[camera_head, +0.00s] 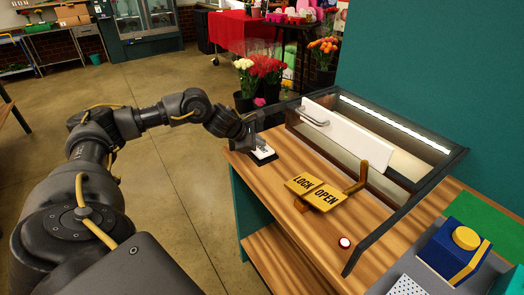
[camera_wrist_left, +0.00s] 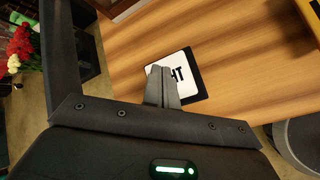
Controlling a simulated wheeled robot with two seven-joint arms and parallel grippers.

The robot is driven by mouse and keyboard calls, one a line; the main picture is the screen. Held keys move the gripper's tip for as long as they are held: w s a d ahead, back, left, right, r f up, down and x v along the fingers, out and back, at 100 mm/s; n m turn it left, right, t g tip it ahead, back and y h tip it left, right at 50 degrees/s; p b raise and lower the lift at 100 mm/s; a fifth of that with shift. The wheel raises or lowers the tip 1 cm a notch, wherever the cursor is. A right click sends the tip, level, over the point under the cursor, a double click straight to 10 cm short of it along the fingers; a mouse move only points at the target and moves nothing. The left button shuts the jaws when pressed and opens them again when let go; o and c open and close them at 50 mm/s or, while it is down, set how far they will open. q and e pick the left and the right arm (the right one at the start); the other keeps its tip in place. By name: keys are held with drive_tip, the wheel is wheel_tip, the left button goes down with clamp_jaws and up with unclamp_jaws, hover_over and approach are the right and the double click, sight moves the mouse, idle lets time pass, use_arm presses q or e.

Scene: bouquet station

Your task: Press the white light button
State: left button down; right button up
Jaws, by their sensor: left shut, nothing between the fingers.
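My left gripper (camera_head: 253,142) is over the button from behind and left. In the left wrist view its fingers (camera_wrist_left: 168,72) are shut and empty, with the tips over the white plate. I cannot tell whether they touch it. My right gripper is not in view.
A yellow LOCK/OPEN sign (camera_head: 314,191) and a small red and white button (camera_head: 344,242) are on the counter (camera_head: 290,225). A glass-sided case (camera_head: 375,120) with a lit strip stands behind. A blue box with a yellow knob (camera_head: 455,250) is at right. Flower buckets (camera_head: 245,100) stand beyond.

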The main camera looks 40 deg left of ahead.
sight(259, 150)
use_arm(q)
drive_tip(key=shift+r+p, duration=2.15)
drive_tip(key=shift+r, duration=0.85)
